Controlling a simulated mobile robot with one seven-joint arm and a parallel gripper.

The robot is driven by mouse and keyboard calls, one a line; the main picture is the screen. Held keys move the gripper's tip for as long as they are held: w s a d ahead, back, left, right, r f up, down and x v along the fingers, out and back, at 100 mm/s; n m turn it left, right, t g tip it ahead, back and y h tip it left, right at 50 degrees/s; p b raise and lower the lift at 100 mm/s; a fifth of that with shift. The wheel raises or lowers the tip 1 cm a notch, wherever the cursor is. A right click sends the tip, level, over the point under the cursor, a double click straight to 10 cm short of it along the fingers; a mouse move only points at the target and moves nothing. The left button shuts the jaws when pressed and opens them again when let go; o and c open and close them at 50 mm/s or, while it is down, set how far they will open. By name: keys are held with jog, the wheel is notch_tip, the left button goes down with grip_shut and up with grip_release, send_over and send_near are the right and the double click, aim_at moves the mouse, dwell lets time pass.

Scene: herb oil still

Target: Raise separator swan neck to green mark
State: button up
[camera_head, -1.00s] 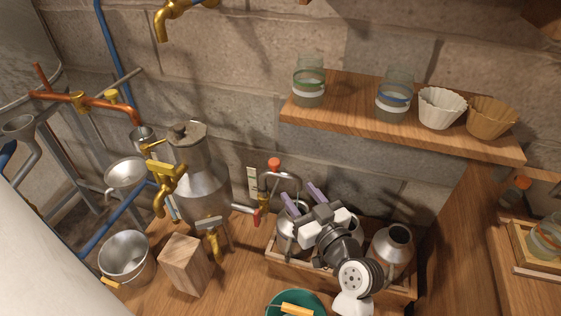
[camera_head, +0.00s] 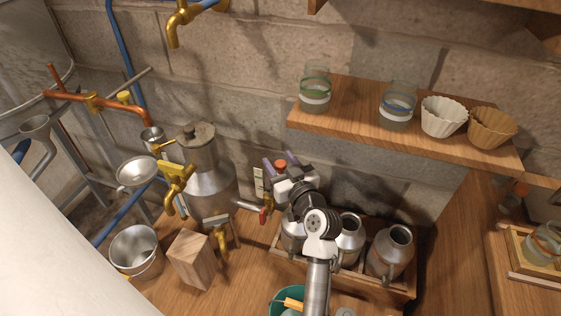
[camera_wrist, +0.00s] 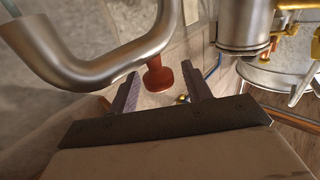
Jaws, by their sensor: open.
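The separator swan neck is a bent grey metal pipe (camera_wrist: 90,66) crossing the upper left of the wrist view. Its red knob (camera_wrist: 157,76) shows there between the fingertips, with a gap on both sides. In the head view the knob (camera_head: 281,165) also lies between the fingers, and my gripper hides most of the pipe. My gripper (camera_head: 280,163) is open; its two purple-grey fingers also show in the wrist view (camera_wrist: 161,78). Whether the knob is within finger depth is unclear. A pale scale plate (camera_head: 259,181) is on the wall just left; its green mark is too small to make out.
The steel separator can (camera_head: 207,185) stands left, its outlet pipe ending at a red-handled valve (camera_head: 263,215). A wooden crate (camera_head: 330,278) of metal cans is below my arm. A wooden block (camera_head: 190,258) and a bucket (camera_head: 135,252) stand left. A shelf (camera_head: 345,120) overhangs right.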

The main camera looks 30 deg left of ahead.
grip_shut()
notch_tip(320, 180, up, 4)
jog(key=shift+f+p, duration=0.15)
jog(key=shift+p, duration=0.75)
grip_release()
jog(key=shift+f, duration=0.1)
jog(key=shift+d, duration=0.1)
jog(key=b+v, duration=0.4)
jog(key=v, duration=0.9)
jog(key=shift+s+d, duration=0.2)
jog(key=shift+d, duration=0.1)
